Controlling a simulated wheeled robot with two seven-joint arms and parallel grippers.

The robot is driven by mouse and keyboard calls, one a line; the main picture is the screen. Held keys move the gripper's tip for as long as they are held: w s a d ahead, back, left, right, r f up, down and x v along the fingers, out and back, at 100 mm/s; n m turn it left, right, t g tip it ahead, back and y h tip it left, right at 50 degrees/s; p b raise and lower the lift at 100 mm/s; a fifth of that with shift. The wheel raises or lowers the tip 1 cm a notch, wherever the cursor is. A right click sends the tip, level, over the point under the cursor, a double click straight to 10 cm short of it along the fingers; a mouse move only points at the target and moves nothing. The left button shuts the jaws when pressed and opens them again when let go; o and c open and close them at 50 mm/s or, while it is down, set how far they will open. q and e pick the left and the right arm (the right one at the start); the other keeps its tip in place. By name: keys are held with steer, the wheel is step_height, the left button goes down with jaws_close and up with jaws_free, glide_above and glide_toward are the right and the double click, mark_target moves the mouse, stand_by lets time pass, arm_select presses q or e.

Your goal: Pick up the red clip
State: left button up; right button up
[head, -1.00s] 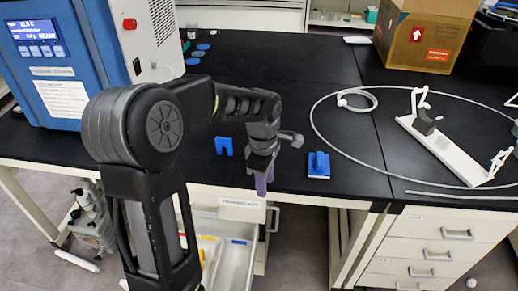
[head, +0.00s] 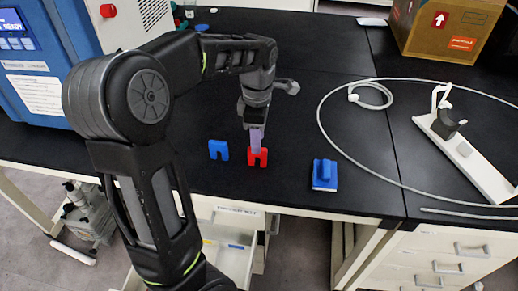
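The red clip (head: 258,160) is a small, notched piece at the front of the black bench, between two blue pieces. My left gripper (head: 256,146) points down over it, and its pale purple fingers overlap the clip's upper middle. The fingers are seen edge-on, so I cannot tell whether they are open or shut, or whether they touch the clip. My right gripper is not in view.
A blue notched clip (head: 219,150) lies just left of the red one. A blue block (head: 325,175) lies to the right. A white tube (head: 345,150) loops towards a white stand (head: 465,158). A cardboard box (head: 447,32) stands behind. An open drawer (head: 232,258) juts out below.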

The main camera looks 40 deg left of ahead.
arm_select(q)
steer(key=shift+s, duration=0.1)
steer(key=shift+f, duration=1.3)
steer(key=shift+f, duration=0.1)
step_height(320, 180, down, 5)
steer(key=shift+f, duration=0.1)
steer(key=shift+c, duration=0.5)
jaws_close()
